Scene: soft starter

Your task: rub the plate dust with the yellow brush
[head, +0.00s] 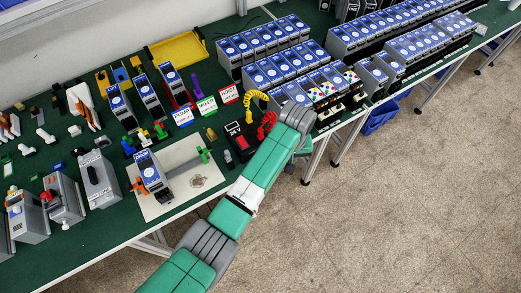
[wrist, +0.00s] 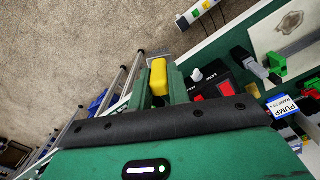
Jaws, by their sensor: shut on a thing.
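The pale plate (head: 157,207) lies on the green table in the head view, with a grey-brown dust patch (head: 198,181) on its right part. The plate (wrist: 263,40) and the dust (wrist: 290,22) also show at the top right of the wrist view. My gripper (wrist: 158,80) is shut on the yellow brush (wrist: 158,75), whose yellow body shows between the green fingers. Its bristles cannot be made out. The gripper is near the table's front edge, to the right of the plate and apart from it. In the head view my arm mostly hides the gripper and the brush.
A blue-labelled module (head: 150,172) stands on the plate's left part, with a grey bar and green clamp beside it. A black box with a red switch (head: 240,141) stands right of the plate. Rows of modules (head: 275,70) fill the back right. The floor in front is clear.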

